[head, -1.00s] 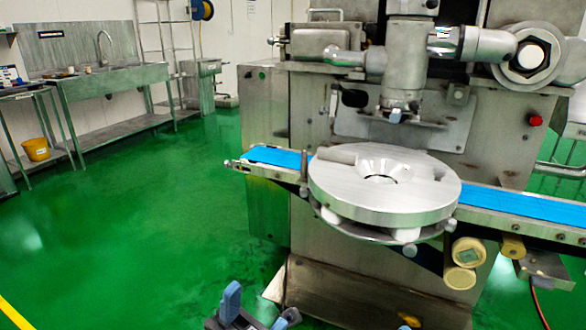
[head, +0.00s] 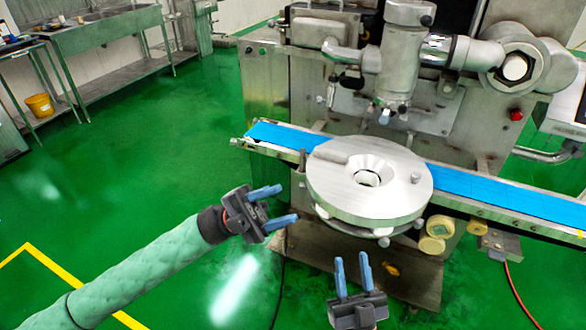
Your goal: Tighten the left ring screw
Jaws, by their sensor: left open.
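A round metal disc (head: 335,189) with a central hole sits over the blue conveyor. Small knobs show under its rim, one at the front (head: 383,242). Above it hangs a vertical metal nozzle (head: 401,70) with small fittings at its lower end, one of them pale blue (head: 384,117). I cannot tell which small part is the left ring screw. My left gripper (head: 288,203) is open and empty, left of the disc and apart from it in the picture. My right gripper (head: 351,258) is open and empty, below the disc's front edge in the picture.
The blue conveyor (head: 500,196) runs behind the disc and out on both sides. Round cream-coloured knobs (head: 440,227) sit right of the disc. The machine's base plate (head: 400,278) is below. Green floor (head: 170,170) lies open to the left.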

